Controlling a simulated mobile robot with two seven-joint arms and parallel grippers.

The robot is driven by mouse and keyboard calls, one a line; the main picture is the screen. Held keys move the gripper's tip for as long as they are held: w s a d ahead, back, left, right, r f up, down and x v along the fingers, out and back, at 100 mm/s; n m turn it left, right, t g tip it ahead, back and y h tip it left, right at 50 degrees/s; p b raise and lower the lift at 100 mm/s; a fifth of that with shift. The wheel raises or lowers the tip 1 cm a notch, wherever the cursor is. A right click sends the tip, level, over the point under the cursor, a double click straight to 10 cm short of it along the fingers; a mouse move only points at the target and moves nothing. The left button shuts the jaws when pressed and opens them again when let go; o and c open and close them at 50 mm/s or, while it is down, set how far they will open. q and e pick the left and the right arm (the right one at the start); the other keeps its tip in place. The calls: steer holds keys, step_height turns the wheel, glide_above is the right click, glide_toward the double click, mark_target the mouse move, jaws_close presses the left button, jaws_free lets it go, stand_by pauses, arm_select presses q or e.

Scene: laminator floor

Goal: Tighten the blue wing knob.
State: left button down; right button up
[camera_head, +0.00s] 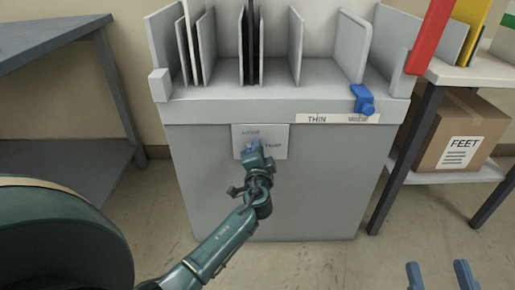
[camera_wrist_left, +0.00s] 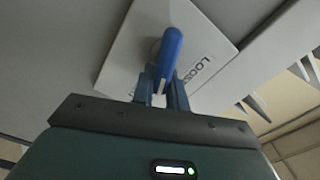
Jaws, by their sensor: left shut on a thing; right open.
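The blue wing knob (camera_wrist_left: 170,48) stands out from a pale plate (camera_head: 277,140) on the front of the grey laminator cabinet. The plate reads "LOOSE" at the upper left and what looks like "TIGHT" at the right. My left gripper (camera_head: 254,158) reaches the knob from the front and covers most of it in the head view. In the left wrist view its two blue fingers (camera_wrist_left: 160,90) are closed around the lower part of the knob. The knob's wing leans slightly there. My right gripper (camera_head: 438,275) is open and empty at the lower right, fingertips only in view.
A blue lever (camera_head: 362,99) sits by a strip (camera_head: 336,118) reading "THIN" on the cabinet's upper edge. Upright dividers (camera_head: 295,45) stand on top. A grey table (camera_head: 50,45) is at the left; a shelf with a cardboard box (camera_head: 460,132) is at the right.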

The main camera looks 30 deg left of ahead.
arm_select(q)
steer(key=m, duration=0.1)
steer(key=f+m, duration=0.1)
steer(key=m, duration=0.1)
steer(key=shift+s+a, duration=0.2)
steer(key=shift+a, duration=0.15)
steer(key=shift+f+m+p, duration=0.15)
steer(key=shift+m+p, duration=0.25)
steer(key=shift+m, duration=0.3)
arm_select(e)
steer(key=shift+s+a+f+m+g+h, duration=0.1)
steer(key=shift+s+f+m+g+h, duration=0.1)
steer(key=shift+f+m+g+h, duration=0.35)
steer(key=shift+f+t, duration=0.1)
steer(key=shift+t, duration=0.15)
arm_select(q)
steer(key=c, duration=1.4)
jaws_free()
steer(key=shift+d, duration=0.1)
arm_select(e)
steer(key=shift+n, duration=0.25)
arm_select(q)
steer(key=shift+d, duration=0.1)
arm_select(e)
steer(key=shift+s, duration=0.1)
